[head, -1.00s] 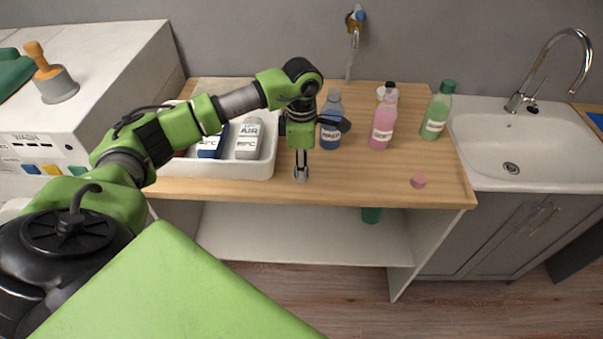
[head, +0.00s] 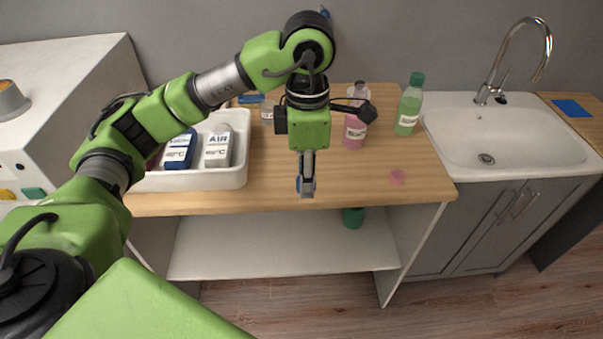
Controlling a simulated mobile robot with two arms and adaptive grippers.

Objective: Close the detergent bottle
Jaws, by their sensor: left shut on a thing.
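My left gripper (head: 307,188) points down at the front of the wooden counter, shut on a small blue thing (head: 298,184) that looks like a cap; the fingers hide most of it. A pink bottle (head: 355,132) stands upright behind and right of the gripper, partly covered by my wrist. A loose pink cap (head: 397,177) lies on the counter to the right. The bottle with blue liquid is hidden behind my arm. Which bottle holds the detergent I cannot tell. My right gripper is not in view.
A green bottle (head: 409,105) with a green cap stands at the back right. A white tray (head: 243,172) with several containers is on the left. A sink (head: 500,135) adjoins the counter (head: 350,190) on the right. The front right of the counter is mostly clear.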

